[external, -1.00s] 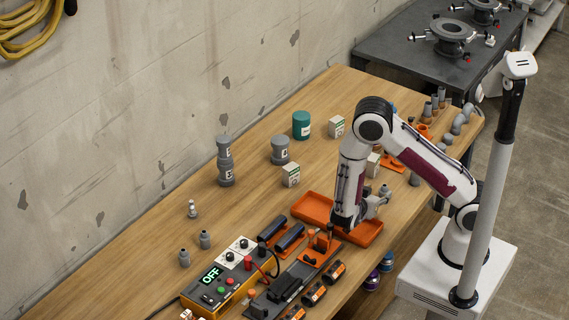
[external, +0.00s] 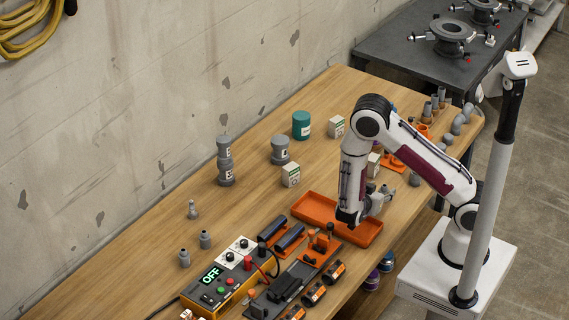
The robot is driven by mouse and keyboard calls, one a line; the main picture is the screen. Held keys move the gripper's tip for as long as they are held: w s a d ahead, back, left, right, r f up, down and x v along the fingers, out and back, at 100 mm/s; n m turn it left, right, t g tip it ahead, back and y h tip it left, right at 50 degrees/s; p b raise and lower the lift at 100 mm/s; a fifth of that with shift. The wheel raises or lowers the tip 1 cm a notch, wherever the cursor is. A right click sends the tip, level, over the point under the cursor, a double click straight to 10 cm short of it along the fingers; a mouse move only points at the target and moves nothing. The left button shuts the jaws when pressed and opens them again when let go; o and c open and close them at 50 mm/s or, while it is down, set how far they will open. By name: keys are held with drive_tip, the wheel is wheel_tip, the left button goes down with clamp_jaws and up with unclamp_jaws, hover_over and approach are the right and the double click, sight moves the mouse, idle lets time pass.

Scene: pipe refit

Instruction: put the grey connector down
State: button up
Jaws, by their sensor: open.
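My gripper (external: 379,198) is at the back right end of the orange tray (external: 318,206), its fingers pointing right and away from the wrist. It is small and partly merged with grey shapes behind it. I cannot make out a grey connector between the fingers. Several grey fittings stand on the bench, and I cannot tell which is the task's connector. Two small grey fittings, a front one (external: 184,257) and a back one (external: 205,239), stand upright at the left.
An orange control box (external: 205,292) and an orange-and-black fixture (external: 290,285) fill the front. White boxes (external: 290,174), a teal canister (external: 301,125) and a stack of grey couplings (external: 225,162) stand behind.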

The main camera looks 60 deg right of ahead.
sight(383, 187)
drive_tip(key=shift+x, duration=1.85)
drive_tip(key=shift+c, duration=0.4)
clamp_jaws()
drive_tip(key=shift+r, duration=0.15)
drive_tip(key=shift+r, duration=4.85)
